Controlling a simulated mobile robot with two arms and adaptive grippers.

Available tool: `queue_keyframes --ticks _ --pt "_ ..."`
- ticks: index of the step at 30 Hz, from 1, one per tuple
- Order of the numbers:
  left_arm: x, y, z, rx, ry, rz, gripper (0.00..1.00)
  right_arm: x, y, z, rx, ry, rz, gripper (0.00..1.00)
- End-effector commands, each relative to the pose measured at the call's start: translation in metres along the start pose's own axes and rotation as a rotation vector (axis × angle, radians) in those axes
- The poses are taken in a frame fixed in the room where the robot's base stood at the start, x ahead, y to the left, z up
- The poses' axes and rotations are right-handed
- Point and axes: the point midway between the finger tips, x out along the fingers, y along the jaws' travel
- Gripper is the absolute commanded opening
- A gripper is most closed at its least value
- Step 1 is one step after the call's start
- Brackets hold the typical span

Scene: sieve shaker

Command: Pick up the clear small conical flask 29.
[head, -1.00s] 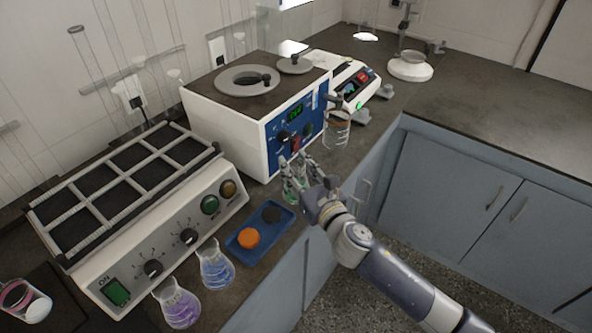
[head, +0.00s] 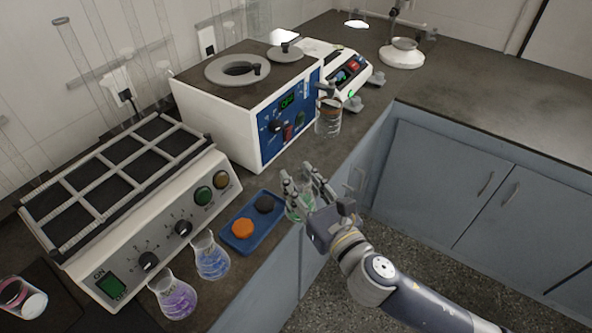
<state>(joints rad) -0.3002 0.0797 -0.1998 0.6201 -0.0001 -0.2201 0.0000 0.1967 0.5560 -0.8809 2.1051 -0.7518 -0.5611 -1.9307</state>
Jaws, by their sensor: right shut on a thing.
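My right gripper (head: 303,185) is shut around a small clear conical flask (head: 297,210) with green in it. The fingers hide much of the flask, which appears upright near the counter's front edge. I cannot tell how far it is above the counter. Two other conical flasks stand on the counter at the lower left, one with purple liquid (head: 176,299) and one with blue liquid (head: 211,260). My left gripper is not in view.
A blue tray (head: 240,244) with an orange and a dark round piece lies left of the gripper. The shaker (head: 190,222), a white and blue heating bath (head: 240,125) and a beaker (head: 328,120) stand behind. The right counter (head: 490,110) is mostly bare.

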Motion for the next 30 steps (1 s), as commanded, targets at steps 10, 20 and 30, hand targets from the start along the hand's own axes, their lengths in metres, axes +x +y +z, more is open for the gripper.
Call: queue_keyframes --ticks 10,20,30 --pt "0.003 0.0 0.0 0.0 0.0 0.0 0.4 -0.033 0.009 0.003 0.0 0.0 0.0 0.0" --pt "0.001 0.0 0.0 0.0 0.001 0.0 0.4 -0.048 0.013 0.009 0.0 -0.001 0.0 0.0" --pt "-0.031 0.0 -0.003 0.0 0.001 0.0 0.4 -0.051 0.013 0.038 0.0 -0.001 0.0 0.0"
